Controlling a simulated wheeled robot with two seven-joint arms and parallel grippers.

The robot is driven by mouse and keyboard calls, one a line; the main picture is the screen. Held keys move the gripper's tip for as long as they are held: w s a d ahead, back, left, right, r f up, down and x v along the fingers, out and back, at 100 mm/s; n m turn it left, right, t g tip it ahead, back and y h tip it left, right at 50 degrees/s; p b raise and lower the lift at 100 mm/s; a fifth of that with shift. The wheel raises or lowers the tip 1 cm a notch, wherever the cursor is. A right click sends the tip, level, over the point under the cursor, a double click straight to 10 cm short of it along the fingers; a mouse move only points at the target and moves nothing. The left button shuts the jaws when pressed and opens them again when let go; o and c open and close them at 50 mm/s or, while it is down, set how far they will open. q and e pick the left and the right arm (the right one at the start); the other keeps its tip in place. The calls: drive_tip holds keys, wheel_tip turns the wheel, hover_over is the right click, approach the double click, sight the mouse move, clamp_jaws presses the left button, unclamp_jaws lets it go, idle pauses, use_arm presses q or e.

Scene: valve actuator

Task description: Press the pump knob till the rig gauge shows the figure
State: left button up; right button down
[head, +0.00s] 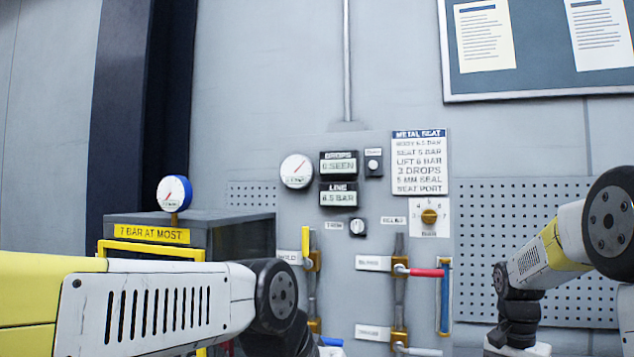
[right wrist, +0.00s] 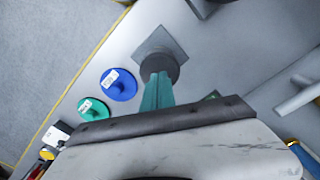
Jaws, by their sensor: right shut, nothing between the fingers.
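In the head view the rig's round white gauge (head: 297,171) has a red needle pointing up and right; its printed figure is too small to read. The line display (head: 338,195) appears to read 6.5 BAR, and the drops display (head: 338,165) 0 SEEN. A placard (head: 420,162) headed METAL SEAT lists BODY 6.5 BAR and SEAT 5 BAR. I cannot tell which part is the pump knob. My right gripper (head: 517,347) shows only its upper part at the bottom right; it is shut and empty. My left gripper (head: 330,348) is mostly hidden behind its arm.
A dark cabinet marked 7 BAR AT MOST (head: 152,233) carries a blue-rimmed gauge (head: 174,193). The right wrist view shows blue (right wrist: 119,85) and green (right wrist: 93,108) tagged discs.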

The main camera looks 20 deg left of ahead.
drive_tip(key=shift+r, duration=2.5)
drive_tip(key=s+a+r+n+t+y, duration=0.1)
drive_tip(key=s+r+n+t, duration=0.1)
drive_tip(key=s, duration=1)
drive_tip(key=s+a+r+n+t+y, duration=0.1)
drive_tip(key=s+r+n+t, duration=0.2)
drive_tip(key=s, duration=0.9)
drive_tip(key=shift+s+n+t, duration=0.15)
drive_tip(key=shift+n+t, duration=0.45)
